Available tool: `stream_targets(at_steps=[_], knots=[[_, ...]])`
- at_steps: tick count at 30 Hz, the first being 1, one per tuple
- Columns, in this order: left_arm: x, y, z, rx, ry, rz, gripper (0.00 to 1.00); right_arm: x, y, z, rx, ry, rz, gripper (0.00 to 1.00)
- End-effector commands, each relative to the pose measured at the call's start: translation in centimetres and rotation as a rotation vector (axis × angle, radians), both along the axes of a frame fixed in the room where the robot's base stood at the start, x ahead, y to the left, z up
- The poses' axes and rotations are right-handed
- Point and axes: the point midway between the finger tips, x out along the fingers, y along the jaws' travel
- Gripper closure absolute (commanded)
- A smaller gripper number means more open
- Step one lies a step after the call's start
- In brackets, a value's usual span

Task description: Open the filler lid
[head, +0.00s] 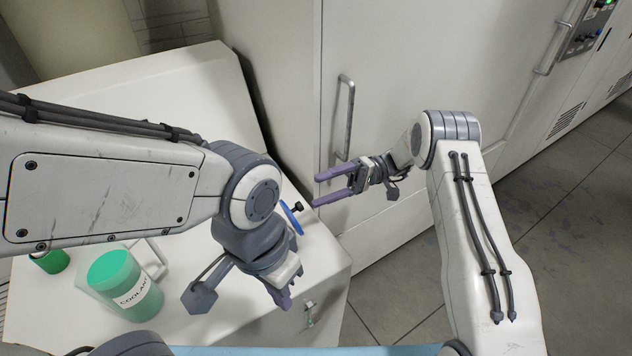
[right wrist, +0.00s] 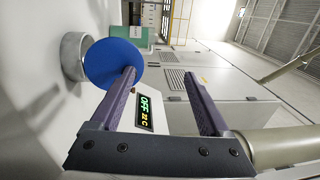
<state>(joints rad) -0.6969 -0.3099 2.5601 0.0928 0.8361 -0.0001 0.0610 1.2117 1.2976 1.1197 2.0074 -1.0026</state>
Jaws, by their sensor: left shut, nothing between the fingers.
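The blue filler lid (head: 292,217) shows as a thin ellipse with a dark knob, near the far right corner of the white machine top (head: 190,85). It looks tilted up on edge. In the right wrist view the lid (right wrist: 108,62) shows as a disc overlapping a grey filler neck (right wrist: 75,57). My right gripper (head: 315,190) is open and empty, its fingers pointing at the lid. In its wrist view one fingertip overlaps the lid's edge; I cannot tell whether they touch. My left gripper (head: 283,300) is shut and empty, pointing down in front of the lid.
A green coolant container (head: 125,280) stands at the front left, beside a smaller green cap (head: 50,261). A large white cabinet with a handle (head: 344,118) stands behind. Floor is free at the right.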

Motion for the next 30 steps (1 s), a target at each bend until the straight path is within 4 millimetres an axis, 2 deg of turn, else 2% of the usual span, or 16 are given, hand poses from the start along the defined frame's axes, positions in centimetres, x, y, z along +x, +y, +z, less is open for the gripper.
stream_targets(at_steps=[1, 6, 12, 18, 30], knots=[[0.0, 0.0, 2.0, 0.000, 0.000, 0.001, 1.00, -0.2, -1.4, 2.4, 0.005, -0.010, -0.010, 0.42], [0.0, 0.0, 4.6, 0.000, 0.000, 0.002, 1.00, -2.0, -3.9, 4.1, 0.001, -0.008, -0.006, 0.42], [0.0, 0.0, 6.4, 0.000, 0.000, 0.003, 1.00, -3.8, -6.6, 5.5, -0.001, -0.008, -0.002, 0.42], [0.0, 0.0, 7.0, 0.000, 0.000, 0.002, 1.00, -4.6, -7.8, 6.0, -0.001, -0.008, 0.000, 0.42], [0.0, 0.0, 6.9, 0.000, 0.000, 0.002, 1.00, -4.7, -7.9, 5.9, -0.002, -0.007, 0.001, 0.42]])
